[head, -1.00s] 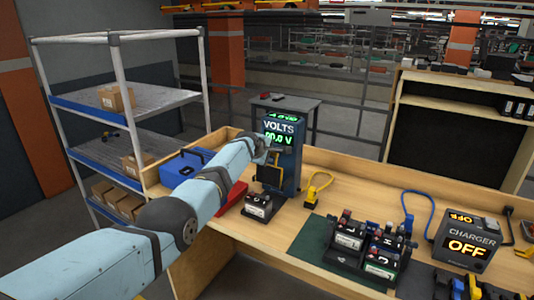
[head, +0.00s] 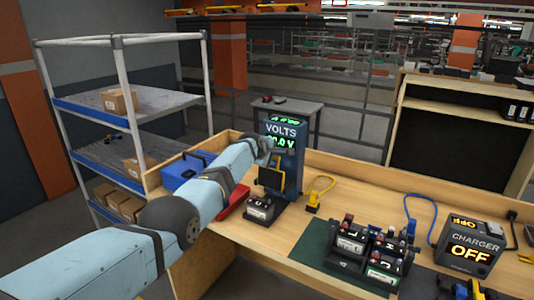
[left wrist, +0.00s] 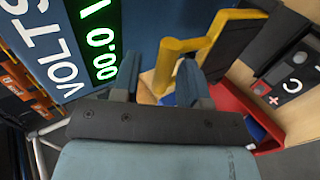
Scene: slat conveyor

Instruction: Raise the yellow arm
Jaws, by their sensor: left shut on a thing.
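The yellow arm (head: 283,181) is a thin bent bar on the blue volts tester (head: 295,160), with a dark plate (head: 270,180) beside it. In the left wrist view the yellow arm (left wrist: 169,65) passes between my fingers. My left gripper (head: 277,150) is shut on the yellow arm in front of the tester; its fingers are small in the head view but clear in the left wrist view (left wrist: 158,82). The tester's green display reads about 00.0 V, partly covered by my gripper. My right gripper is not in view.
A battery (head: 262,210) stands below the yellow arm.

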